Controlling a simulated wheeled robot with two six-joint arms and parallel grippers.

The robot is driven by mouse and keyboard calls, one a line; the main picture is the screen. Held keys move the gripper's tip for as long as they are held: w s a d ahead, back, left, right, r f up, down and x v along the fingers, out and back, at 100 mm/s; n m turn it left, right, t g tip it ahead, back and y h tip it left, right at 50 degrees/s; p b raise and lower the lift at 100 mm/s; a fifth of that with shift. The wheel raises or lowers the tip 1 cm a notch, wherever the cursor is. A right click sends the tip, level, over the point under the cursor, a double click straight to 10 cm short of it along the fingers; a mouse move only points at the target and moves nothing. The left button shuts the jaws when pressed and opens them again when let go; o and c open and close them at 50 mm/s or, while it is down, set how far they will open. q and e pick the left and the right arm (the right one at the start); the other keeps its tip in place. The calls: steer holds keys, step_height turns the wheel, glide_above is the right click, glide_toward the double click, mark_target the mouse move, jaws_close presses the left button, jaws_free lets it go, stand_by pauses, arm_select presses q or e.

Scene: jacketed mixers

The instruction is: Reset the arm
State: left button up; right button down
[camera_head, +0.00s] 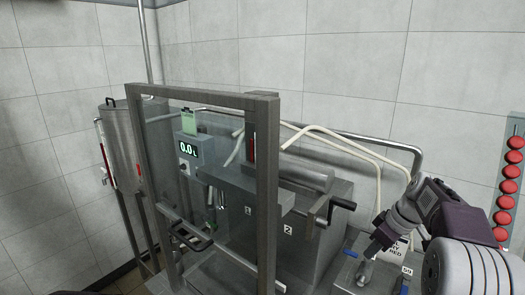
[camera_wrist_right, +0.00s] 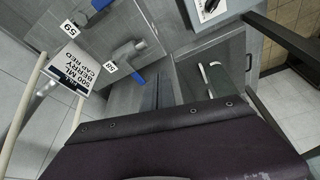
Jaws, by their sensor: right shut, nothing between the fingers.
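My right arm comes in from the lower right in the head view, with a dark purple wrist. Its gripper (camera_head: 373,249) points down and left, over the right part of the steel machine. In the right wrist view the narrow dark fingers (camera_wrist_right: 165,92) are together with nothing between them. A steel valve with a blue handle (camera_wrist_right: 135,72) lies beyond them, to their left. My left gripper is not in view.
A framed clear guard (camera_head: 268,190) stands in front of the mixer with a "0.0" display (camera_head: 188,149). A black-handled crank (camera_head: 342,204) sticks out near my right gripper. A white label card (camera_wrist_right: 79,63) and pale hoses (camera_head: 345,145) are close by. Red round items (camera_head: 508,186) hang at right.

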steer(key=s+a+f+n+g, duration=0.1)
steer(key=s+a+f, duration=0.15)
steer(key=a, duration=0.35)
steer(key=s+a+f+n+g, duration=0.1)
steer(key=s+a, duration=0.2)
steer(key=a, duration=0.3)
steer(key=s+a+f+m+h, duration=0.1)
steer(key=s+a+f+m, duration=0.2)
steer(key=s+f+m, duration=0.6)
steer(key=s+f, duration=0.2)
steer(key=s, duration=0.2)
steer(key=shift+s+a+f+h, duration=0.15)
steer(key=shift+a+f+h, duration=0.15)
steer(key=shift+f+h, duration=0.1)
steer(key=shift+s, duration=0.1)
